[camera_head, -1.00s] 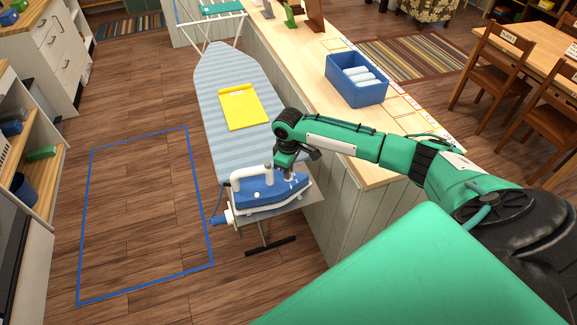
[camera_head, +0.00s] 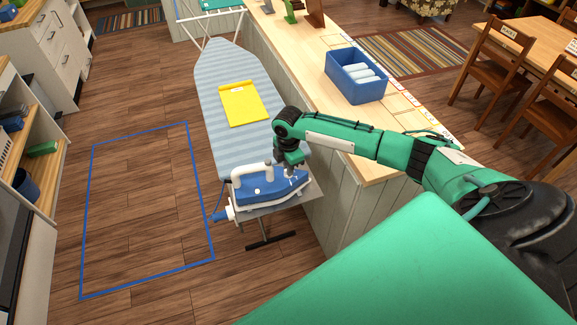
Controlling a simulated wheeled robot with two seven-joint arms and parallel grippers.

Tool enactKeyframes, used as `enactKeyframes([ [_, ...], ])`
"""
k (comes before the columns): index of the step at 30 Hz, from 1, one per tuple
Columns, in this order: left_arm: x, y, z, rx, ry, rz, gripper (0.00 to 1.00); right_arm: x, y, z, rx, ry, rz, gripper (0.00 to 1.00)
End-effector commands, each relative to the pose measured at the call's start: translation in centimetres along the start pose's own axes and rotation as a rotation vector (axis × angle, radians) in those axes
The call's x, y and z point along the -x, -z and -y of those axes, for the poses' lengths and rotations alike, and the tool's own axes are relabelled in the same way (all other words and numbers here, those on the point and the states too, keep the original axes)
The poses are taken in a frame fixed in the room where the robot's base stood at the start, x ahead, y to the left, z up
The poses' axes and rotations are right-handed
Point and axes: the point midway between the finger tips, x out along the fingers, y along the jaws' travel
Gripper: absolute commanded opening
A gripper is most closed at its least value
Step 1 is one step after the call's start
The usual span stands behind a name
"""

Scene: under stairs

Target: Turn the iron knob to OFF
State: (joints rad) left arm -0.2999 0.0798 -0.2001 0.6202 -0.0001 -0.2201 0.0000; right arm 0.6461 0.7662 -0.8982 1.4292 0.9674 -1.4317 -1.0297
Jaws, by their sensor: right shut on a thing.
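The blue and white iron (camera_head: 262,190) sits on the rest plate (camera_head: 312,193) at the near end of the ironing board (camera_head: 225,73). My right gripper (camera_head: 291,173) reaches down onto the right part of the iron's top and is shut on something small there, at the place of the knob. The knob itself is hidden by the fingers, and its setting cannot be read. My left gripper is not in view.
A folded yellow cloth (camera_head: 243,104) lies on the board. A blue bin (camera_head: 357,80) with white rolls stands on the wooden counter (camera_head: 300,50) to the right. A blue outline (camera_head: 84,220) marks clear floor at left.

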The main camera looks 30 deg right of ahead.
Motion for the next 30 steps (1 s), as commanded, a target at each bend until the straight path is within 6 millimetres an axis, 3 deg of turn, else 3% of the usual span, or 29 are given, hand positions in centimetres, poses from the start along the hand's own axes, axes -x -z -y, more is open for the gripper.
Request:
enactKeyframes([
  [30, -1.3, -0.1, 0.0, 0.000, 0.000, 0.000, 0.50, 0.0, 0.1, 0.0, 0.957, -0.001, -0.002, 0.00],
])
